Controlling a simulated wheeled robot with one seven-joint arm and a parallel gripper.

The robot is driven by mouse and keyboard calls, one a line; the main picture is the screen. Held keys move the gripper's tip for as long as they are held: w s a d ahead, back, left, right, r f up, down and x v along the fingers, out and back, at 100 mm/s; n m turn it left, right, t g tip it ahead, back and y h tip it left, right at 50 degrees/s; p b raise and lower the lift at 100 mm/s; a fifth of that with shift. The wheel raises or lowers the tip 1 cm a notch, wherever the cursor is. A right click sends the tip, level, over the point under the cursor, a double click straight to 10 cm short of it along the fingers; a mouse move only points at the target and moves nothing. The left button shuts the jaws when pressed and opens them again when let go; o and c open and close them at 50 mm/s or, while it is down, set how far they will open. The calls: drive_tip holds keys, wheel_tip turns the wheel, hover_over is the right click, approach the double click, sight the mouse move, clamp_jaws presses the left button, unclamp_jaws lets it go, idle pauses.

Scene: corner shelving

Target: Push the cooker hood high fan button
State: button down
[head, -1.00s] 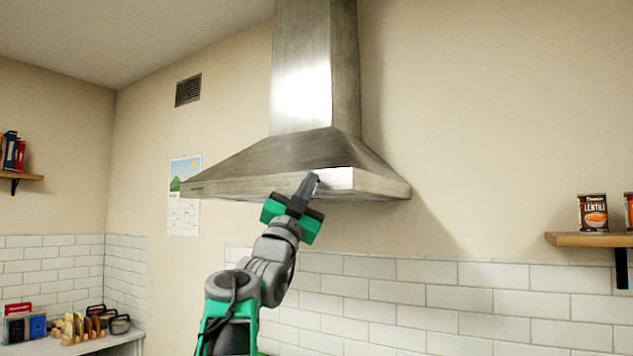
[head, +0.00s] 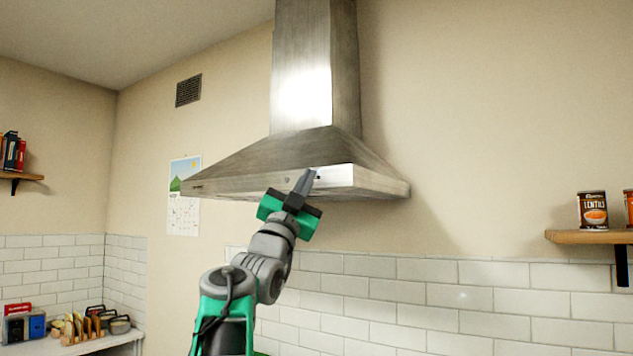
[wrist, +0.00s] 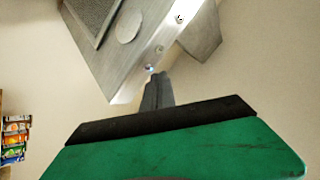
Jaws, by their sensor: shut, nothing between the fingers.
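The steel cooker hood (head: 235,165) is on the wall, its front strip facing me. In the head view a small round control (head: 287,180) shows left of my fingertips and a dark one (head: 318,177) just right of them. In the wrist view several small controls sit in a row on the strip: one at the top (wrist: 179,19), a middle one (wrist: 159,49), and one with a bluish spot (wrist: 150,69) close to my fingertips. Labels are too small to tell which is high fan. My gripper (head: 308,174) is shut and empty, its tips at the strip; contact is unclear.
A wooden shelf with cans (head: 593,210) is at the right. A counter with a toast rack and other items (head: 90,327) stands at the lower left. A calendar (head: 184,195) hangs left of the hood. The wall below the hood is clear.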

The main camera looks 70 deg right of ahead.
drive_tip(key=shift+w+a+b, duration=0.25)
drive_tip(key=shift+a+b, duration=0.75)
drive_tip(key=shift+a, duration=0.45)
drive_tip(key=shift+w+a+b, duration=0.2)
drive_tip(key=shift+a+b, duration=0.8)
drive_tip(key=shift+a, duration=0.45)
